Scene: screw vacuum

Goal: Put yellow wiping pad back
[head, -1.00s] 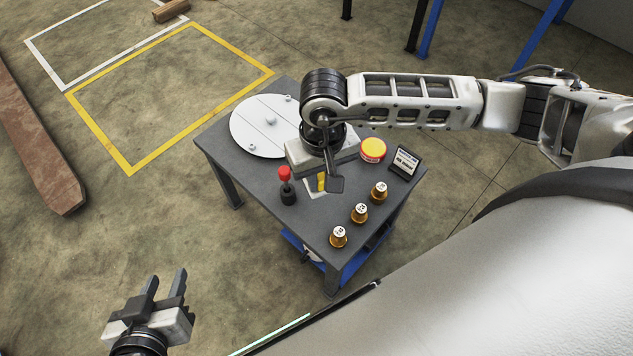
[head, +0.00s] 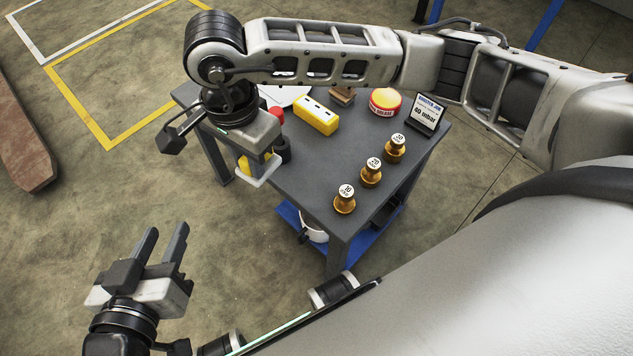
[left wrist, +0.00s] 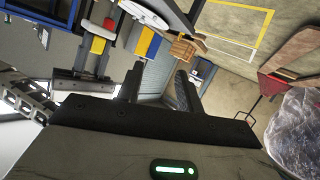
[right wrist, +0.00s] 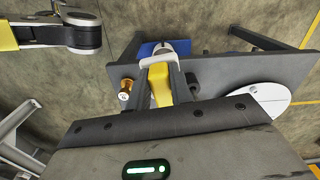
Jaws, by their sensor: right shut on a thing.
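My right gripper (head: 257,168) is at the left front edge of the table, shut on the yellow wiping pad (head: 244,165). The pad is mostly hidden by the gripper in the head view. In the right wrist view the pad (right wrist: 160,86) shows between the two fingers, with a white piece (right wrist: 165,59) by the fingertips. In the head view this white piece (head: 268,170) sits below the jaws; I cannot tell whether it belongs to the pad. My left gripper (head: 161,236) is open and empty, low in front of the table and away from it.
The grey table (head: 300,165) bears a yellow block with dark holes (head: 316,115), a wooden block (head: 343,97), a red-and-yellow tin (head: 385,102), a mbar sign (head: 428,112) and three brass weights (head: 371,172). A red-topped knob (head: 277,115) stands close beside my right gripper. The table's middle is clear.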

